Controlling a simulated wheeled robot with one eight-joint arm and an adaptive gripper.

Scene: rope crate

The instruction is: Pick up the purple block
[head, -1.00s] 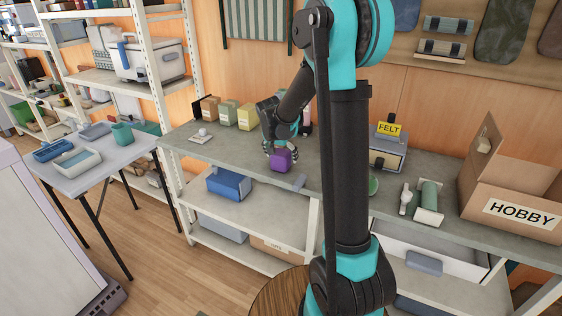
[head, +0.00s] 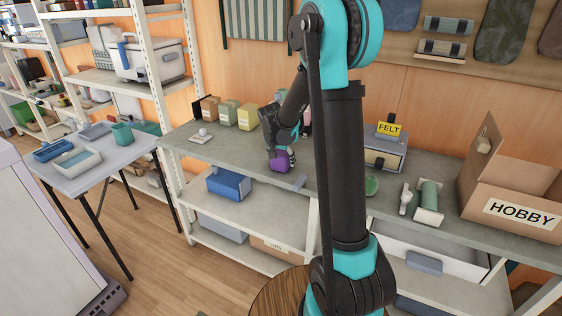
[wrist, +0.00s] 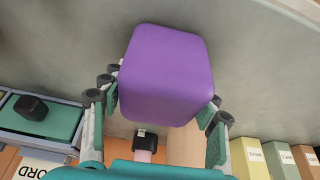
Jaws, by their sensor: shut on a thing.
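The purple block (head: 279,166) is at the front part of the grey worktop (head: 230,157), a rounded cube. My gripper (head: 282,155) comes down on it from above and behind. In the wrist view the block (wrist: 167,75) fills the middle, with a green-padded finger on each side of it. My gripper (wrist: 165,108) is shut on the block. I cannot tell whether the block's underside touches the worktop.
Several small boxes (head: 227,113) stand at the back left of the worktop. The FELT box (head: 385,156), green roll (head: 429,200) and HOBBY carton (head: 512,208) are farther right.

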